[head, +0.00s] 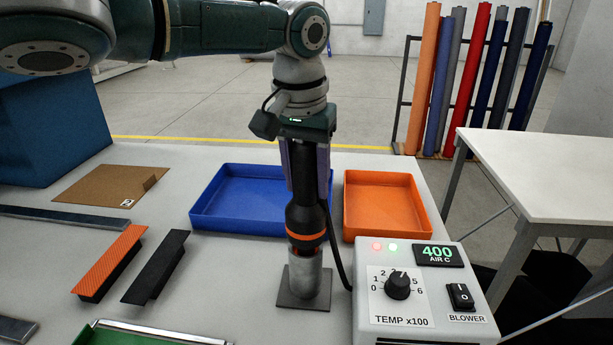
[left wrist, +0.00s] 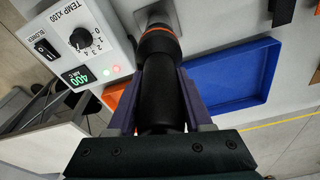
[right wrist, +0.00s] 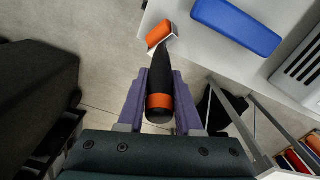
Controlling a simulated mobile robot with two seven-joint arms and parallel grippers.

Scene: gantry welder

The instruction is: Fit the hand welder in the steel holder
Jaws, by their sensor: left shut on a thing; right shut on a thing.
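The hand welder (head: 302,195) has a black body and an orange ring. My left gripper (head: 304,160) is shut around its upper body and holds it upright, nozzle end down. The steel holder (head: 311,278), a grey cylinder on a dark square plate, is directly below the orange ring; how deep the nozzle sits in it is hidden. In the left wrist view the welder (left wrist: 160,95) lies between the purple fingers (left wrist: 160,112). In the right wrist view my right gripper (right wrist: 160,100) is shut on a black tapered handle (right wrist: 161,75) with an orange band.
A blue tray (head: 210,219) and an orange tray (head: 389,237) stand behind the holder. The control box (head: 428,320), reading 400, is close at its right. Orange (head: 110,262) and black (head: 155,266) strips lie to the left. A dark cable runs beside the welder.

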